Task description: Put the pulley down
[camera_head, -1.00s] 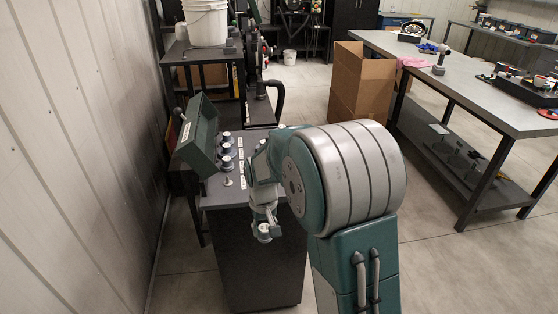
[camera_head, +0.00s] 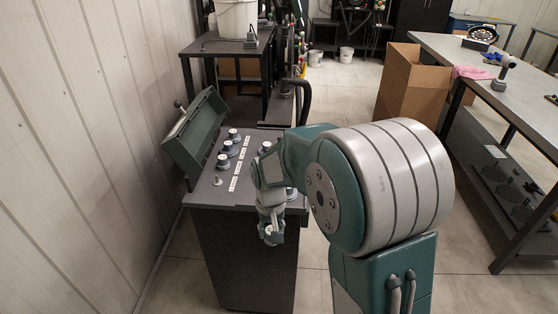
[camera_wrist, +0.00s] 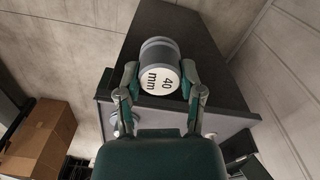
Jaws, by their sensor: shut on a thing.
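The pulley (camera_wrist: 160,72) is a grey cylinder with a white end face marked "40 mm". In the wrist view it sits between the two fingers of my gripper (camera_wrist: 160,86), which is shut on it. In the head view my gripper (camera_head: 271,236) hangs in front of the dark cabinet (camera_head: 245,255), below the level of its top. The pulley is small there and hard to separate from the fingers. Several similar pulleys (camera_head: 228,147) stand in rows on the cabinet top beside white labels. A small bare peg (camera_head: 217,182) stands near the front left.
An open green case or lid (camera_head: 197,135) lines the cabinet's left side, near the wall (camera_head: 70,150). My arm hides the cabinet top's right part. A cardboard box (camera_head: 411,85) and a long workbench (camera_head: 475,68) stand to the right.

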